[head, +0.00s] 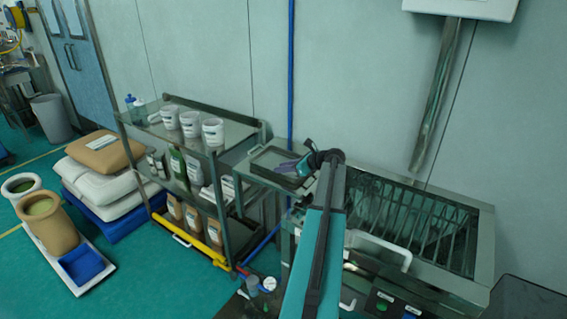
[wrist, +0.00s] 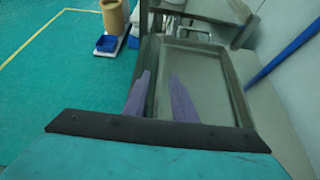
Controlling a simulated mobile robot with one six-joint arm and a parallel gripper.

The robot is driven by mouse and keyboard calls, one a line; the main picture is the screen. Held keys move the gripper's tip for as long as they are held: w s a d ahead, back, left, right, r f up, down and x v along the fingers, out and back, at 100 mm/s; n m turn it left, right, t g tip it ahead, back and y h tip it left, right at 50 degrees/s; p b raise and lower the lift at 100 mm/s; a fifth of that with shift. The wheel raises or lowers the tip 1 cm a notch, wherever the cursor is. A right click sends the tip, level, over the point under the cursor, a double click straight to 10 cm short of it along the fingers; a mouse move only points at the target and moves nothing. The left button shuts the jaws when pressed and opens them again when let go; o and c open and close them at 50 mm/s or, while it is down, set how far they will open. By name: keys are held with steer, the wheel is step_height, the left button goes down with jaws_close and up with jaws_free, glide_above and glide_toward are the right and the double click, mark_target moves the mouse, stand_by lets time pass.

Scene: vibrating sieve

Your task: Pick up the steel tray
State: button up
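The steel tray (head: 270,157) is a shallow, empty, rectangular grey tray. It rests on a small stand between the shelf cart and the sieve machine. In the wrist view the tray (wrist: 212,88) fills the middle, with its near end hidden behind my gripper body. My gripper (head: 288,167) is at the tray, with its purple fingers apart. In the wrist view the gripper (wrist: 160,76) has its left finger by the outer side of the tray's left wall and its right finger over the inside. Contact with the rim cannot be told.
The shelf cart (head: 225,193) with white tubs and bottles stands just left of the tray. The sieve machine (head: 480,240) with its slatted top is to the right. A blue pipe (head: 291,75) runs up the wall behind. Open green floor lies at the left.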

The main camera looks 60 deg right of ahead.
steer(key=shift+w, duration=0.15)
steer(key=shift+p+x, duration=0.7)
steer(key=shift+x, duration=0.15)
steer(key=shift+p+x, duration=0.65)
steer(key=shift+x, duration=1.05)
steer(key=shift+f, duration=0.15)
jaws_close()
